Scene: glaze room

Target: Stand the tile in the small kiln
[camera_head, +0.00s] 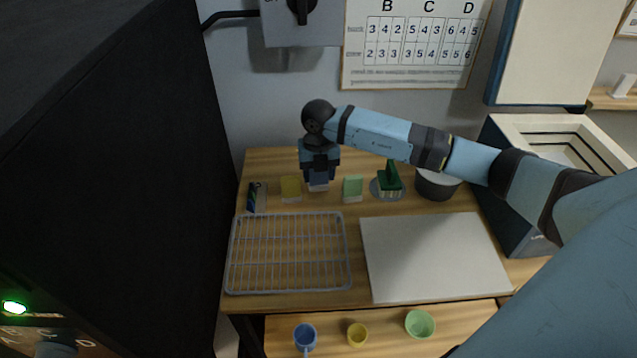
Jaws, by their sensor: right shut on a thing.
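My right gripper (319,175) reaches down to the back of the wooden table and is shut on a small tile (318,186), dark blue above and pale below. The gripper hides part of the tile, and I cannot tell whether it still touches the table. A yellow tile (291,187) stands to its left and a green tile (353,186) to its right, both pale at the bottom. The small kiln (525,190) is at the right, its top open and its pale inner walls showing. My right forearm passes in front of it.
A wire rack (288,252) and a pale board (432,256) lie on the table (355,290). A green-topped brush-like thing (390,180) and a grey pot (436,185) stand behind. Cups, one blue (305,336), are below the front edge. A tall black body (110,170) blocks the left.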

